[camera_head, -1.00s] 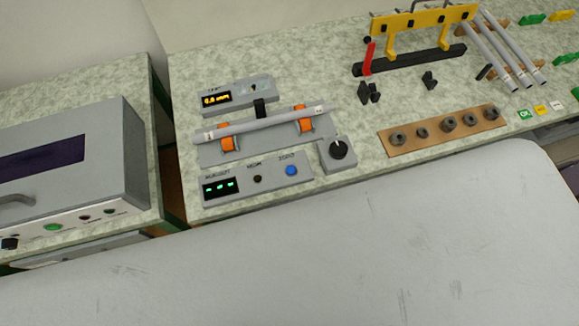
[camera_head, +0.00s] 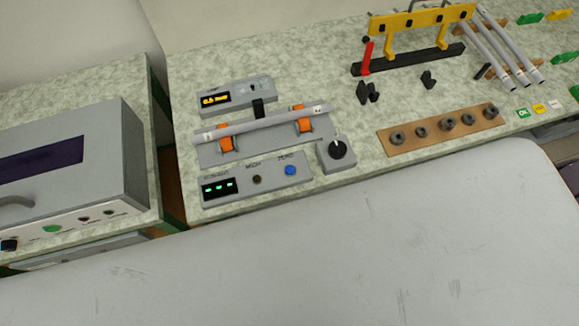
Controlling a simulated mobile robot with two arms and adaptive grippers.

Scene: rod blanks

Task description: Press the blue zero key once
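The blue zero key (camera_head: 290,170) is a round button at the right end of a grey panel (camera_head: 272,180) on the bench. The panel also has a dark display with green characters (camera_head: 219,187) and a dark round button (camera_head: 257,179). Behind it a grey rod (camera_head: 265,124) lies on orange rollers (camera_head: 226,144). A small box with an amber display (camera_head: 214,99) stands behind the rod; its text is too small to read surely. Neither of my grippers is in view.
A grey box with a black knob (camera_head: 337,151) stands right of the panel. A wooden strip with several rings (camera_head: 440,132) lies further right. A yellow and black fixture with a red handle (camera_head: 366,57) stands at the back. A grey cabinet (camera_head: 70,170) stands left, across a gap.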

